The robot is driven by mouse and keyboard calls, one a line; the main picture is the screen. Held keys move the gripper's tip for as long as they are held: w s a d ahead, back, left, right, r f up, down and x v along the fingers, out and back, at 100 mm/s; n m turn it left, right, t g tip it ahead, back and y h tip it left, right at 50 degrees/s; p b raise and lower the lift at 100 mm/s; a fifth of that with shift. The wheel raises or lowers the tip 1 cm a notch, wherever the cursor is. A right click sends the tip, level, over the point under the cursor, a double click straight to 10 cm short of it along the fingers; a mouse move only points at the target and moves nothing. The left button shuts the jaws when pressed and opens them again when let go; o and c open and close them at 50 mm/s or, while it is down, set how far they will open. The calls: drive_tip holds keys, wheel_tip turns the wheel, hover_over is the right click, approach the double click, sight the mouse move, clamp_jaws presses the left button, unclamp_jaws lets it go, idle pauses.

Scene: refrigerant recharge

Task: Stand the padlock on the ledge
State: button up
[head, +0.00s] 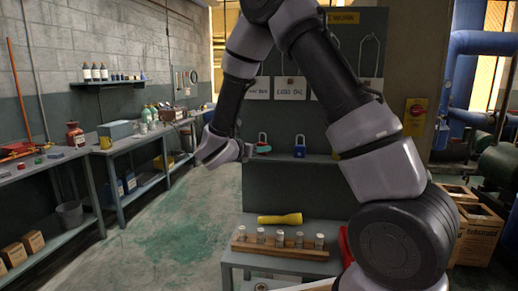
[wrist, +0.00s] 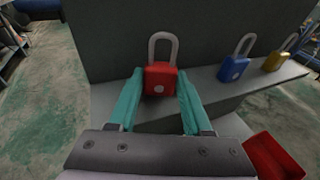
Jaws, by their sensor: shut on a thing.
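The red padlock (wrist: 160,80) is upright in the wrist view, with its grey shackle on top. My gripper (wrist: 160,76) is shut on it, with one teal finger on each side of the red body. The padlock is over or on the left part of the grey ledge (wrist: 108,101); I cannot tell whether its base touches, as that contact is unclear. In the head view my gripper (head: 258,149) is at the left end of the ledge, and the padlock's shackle (head: 262,138) shows above the fingers.
A blue padlock (wrist: 233,68) and a yellow padlock (wrist: 279,58) stand on the ledge to the right. A dark panel (wrist: 110,40) rises behind. A red object (wrist: 272,158) is at lower right. Below the ledge, a bench holds a yellow flashlight (head: 280,219) and a wooden rack (head: 281,250).

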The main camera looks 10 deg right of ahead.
drive_tip(key=shift+f, duration=0.15)
drive_tip(key=o, duration=1.2)
